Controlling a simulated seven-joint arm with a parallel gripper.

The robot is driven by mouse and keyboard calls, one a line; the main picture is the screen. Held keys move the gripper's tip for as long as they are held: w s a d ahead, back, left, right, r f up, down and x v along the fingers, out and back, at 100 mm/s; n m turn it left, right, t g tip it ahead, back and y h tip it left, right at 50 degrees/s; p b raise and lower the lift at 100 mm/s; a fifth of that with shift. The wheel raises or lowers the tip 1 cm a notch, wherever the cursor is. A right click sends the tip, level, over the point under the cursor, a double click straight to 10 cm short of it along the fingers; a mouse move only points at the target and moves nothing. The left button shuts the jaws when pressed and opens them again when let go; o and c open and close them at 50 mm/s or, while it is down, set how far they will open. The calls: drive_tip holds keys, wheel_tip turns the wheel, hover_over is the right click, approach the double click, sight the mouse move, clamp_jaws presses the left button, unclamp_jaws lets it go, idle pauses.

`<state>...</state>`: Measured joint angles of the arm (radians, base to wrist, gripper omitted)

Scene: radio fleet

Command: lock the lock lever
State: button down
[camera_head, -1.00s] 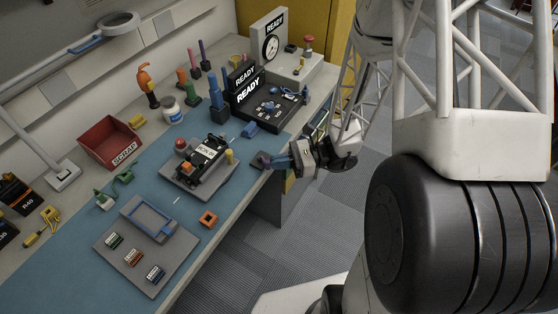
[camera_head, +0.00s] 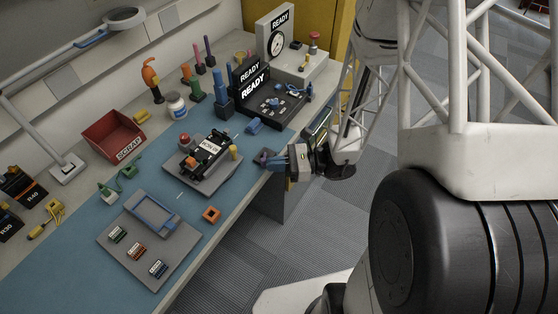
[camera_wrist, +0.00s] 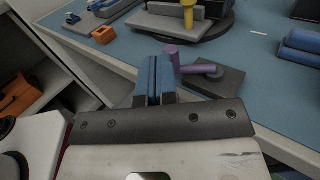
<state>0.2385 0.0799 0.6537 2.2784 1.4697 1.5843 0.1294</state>
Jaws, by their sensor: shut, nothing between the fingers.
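The lock lever (camera_wrist: 195,69) is a purple bar on a dark grey base plate (camera_wrist: 218,83) near the bench's front edge, with an upright purple post at its left end. It is small in the head view (camera_head: 265,155). My gripper (camera_wrist: 155,62) has its blue fingers shut and empty. The fingertips are just left of the lever's purple post in the wrist view; I cannot tell if they touch it. In the head view my gripper (camera_head: 276,162) reaches in over the bench edge from the right, close to the lever.
A grey fixture with a black device (camera_head: 208,149) and yellow post (camera_wrist: 188,15) stands beyond the lever. A blue block (camera_head: 254,126) lies further back. An orange block (camera_head: 212,214) and a grey tray (camera_head: 122,257) are nearer.

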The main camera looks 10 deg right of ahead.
drive_tip(key=shift+a, duration=1.65)
drive_tip(key=shift+s+d, duration=0.15)
idle(0.5)
drive_tip(key=s+d, duration=0.9)
drive_tip(key=d, duration=0.1)
idle(1.0)
drive_tip(key=shift+d, duration=0.1)
idle(0.6)
